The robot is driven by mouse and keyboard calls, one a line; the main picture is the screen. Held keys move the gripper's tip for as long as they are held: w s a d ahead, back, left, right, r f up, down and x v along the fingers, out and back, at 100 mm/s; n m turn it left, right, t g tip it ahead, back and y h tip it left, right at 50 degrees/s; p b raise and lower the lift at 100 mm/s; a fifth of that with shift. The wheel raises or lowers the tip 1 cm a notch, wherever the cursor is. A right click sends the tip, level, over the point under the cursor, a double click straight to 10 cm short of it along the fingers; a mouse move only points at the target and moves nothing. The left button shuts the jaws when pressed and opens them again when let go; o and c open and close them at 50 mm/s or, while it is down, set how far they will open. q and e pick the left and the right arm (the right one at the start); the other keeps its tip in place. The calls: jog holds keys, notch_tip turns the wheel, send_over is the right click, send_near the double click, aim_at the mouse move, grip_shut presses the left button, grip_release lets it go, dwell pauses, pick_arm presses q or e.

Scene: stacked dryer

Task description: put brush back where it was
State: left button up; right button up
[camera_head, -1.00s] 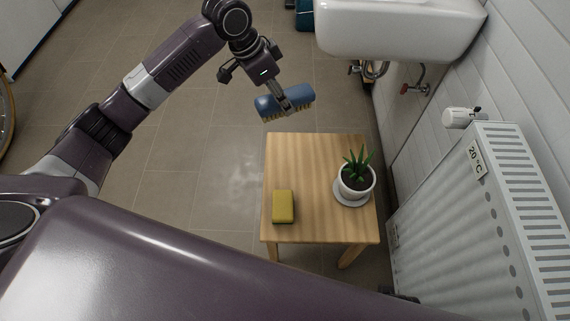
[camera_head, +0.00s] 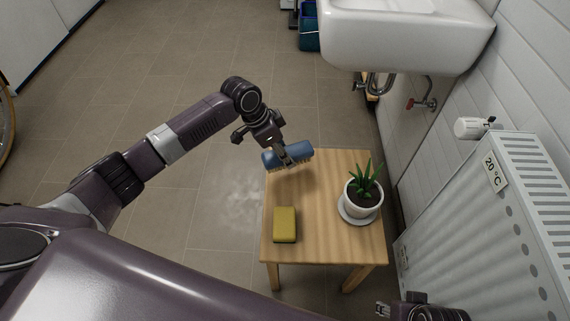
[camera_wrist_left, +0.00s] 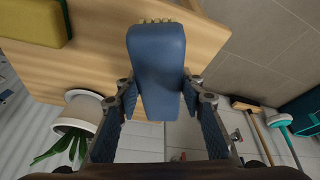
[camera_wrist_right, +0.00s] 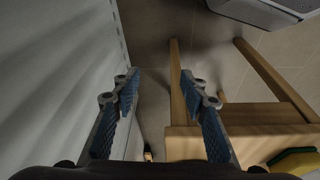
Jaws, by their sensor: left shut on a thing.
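A blue brush (camera_head: 272,158) with yellow bristles is in my left gripper (camera_head: 287,157), over the far left part of the small wooden table (camera_head: 310,205). I cannot tell whether the bristles touch the table. In the left wrist view the brush (camera_wrist_left: 157,70) sits between both fingers (camera_wrist_left: 158,95), its bristles at the top. My right gripper (camera_head: 405,312) shows at the bottom edge of the head view. In the right wrist view its fingers (camera_wrist_right: 160,88) are apart with nothing between them, low beside the table's legs.
A yellow sponge (camera_head: 285,224) lies at the table's near left. A potted plant (camera_head: 361,197) stands on a saucer at the right. A radiator (camera_head: 480,230) is right of the table, and a white sink (camera_head: 400,40) hangs beyond it. The tabletop's middle is clear.

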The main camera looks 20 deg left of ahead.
pick_arm(q)
notch_tip(320, 180, down, 4)
jog(key=shift+r+b, duration=0.25)
jog(key=shift+b, duration=0.2)
jog(key=shift+f, duration=0.3)
pick_arm(e)
jog(key=shift+w+v, duration=0.2)
jog(key=shift+v, duration=1.8)
jog(key=shift+r, duration=0.1)
pick_arm(q)
jog(key=shift+f, duration=0.2)
jog(key=o, duration=1)
jog(key=shift+o, duration=0.2)
jog(key=shift+r, duration=0.45)
jog(key=p+v, duration=0.3)
jog(key=v, duration=0.8)
jog(key=shift+a+r, duration=0.1)
jog(key=shift+r, duration=0.15)
pick_arm(e)
notch_tip(320, 180, down, 11)
jog(key=shift+w, duration=0.15)
